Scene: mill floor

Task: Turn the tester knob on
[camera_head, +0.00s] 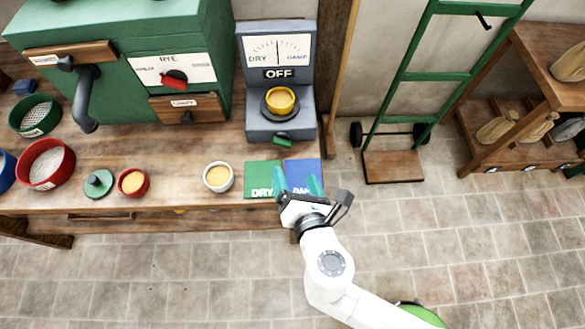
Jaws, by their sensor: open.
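The tester (250,60) is a grey unit standing at the back right of the wooden bench. Its dial has a needle between DRY and DAMP, and a plate below reads OFF. A yellow cup (281,99) sits in its round seat. A small green knob (282,141) is low on its front face.
The bench (180,150) holds a white bowl (219,177), a red bowl (132,182), a green lid (98,183) and larger sieves and bowls at left. A green DRY card (262,179) and a blue card (300,168) lie below the tester. A hand truck (430,76) stands right.

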